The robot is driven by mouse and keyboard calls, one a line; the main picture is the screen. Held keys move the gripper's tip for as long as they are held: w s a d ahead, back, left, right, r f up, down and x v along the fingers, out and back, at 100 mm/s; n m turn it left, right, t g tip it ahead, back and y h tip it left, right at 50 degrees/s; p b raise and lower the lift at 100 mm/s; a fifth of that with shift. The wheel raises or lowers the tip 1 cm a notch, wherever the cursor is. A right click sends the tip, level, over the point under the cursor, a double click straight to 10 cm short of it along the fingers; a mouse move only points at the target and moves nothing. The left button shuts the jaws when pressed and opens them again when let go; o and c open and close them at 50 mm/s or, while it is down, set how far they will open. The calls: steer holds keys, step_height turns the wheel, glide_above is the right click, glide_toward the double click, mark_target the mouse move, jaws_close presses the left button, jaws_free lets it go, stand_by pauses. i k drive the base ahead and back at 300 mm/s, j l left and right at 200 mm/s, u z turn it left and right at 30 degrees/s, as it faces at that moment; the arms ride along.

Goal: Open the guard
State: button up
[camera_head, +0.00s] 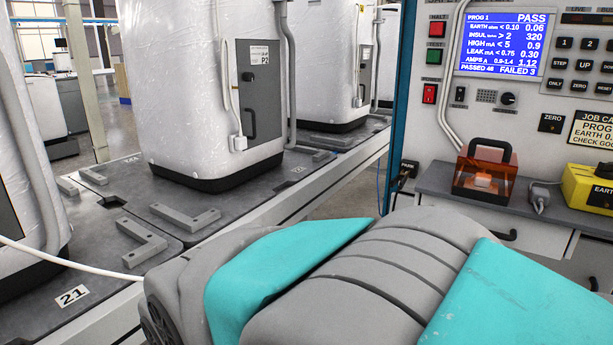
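The guard (467,185) is a see-through orange box on the grey bench at the right, below the test panel. It has a black handle (490,146) on top and appears closed, sitting low over a pale block (482,180) inside. Details of the block are blurred by the tinted cover. My gripper is not in view. Large grey and teal parts of my own body fill the bottom middle and right, in front of the bench.
A plug (541,196) with a cord and a yellow box (590,187) stand right of the guard. The panel's screen (505,44) reads PASS. White-wrapped units (200,80) stand on grey pallets (110,225) at left. A white cable (60,259) crosses the lower left.

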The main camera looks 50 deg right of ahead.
mark_target(471, 158)
steer(key=z, duration=1.65)
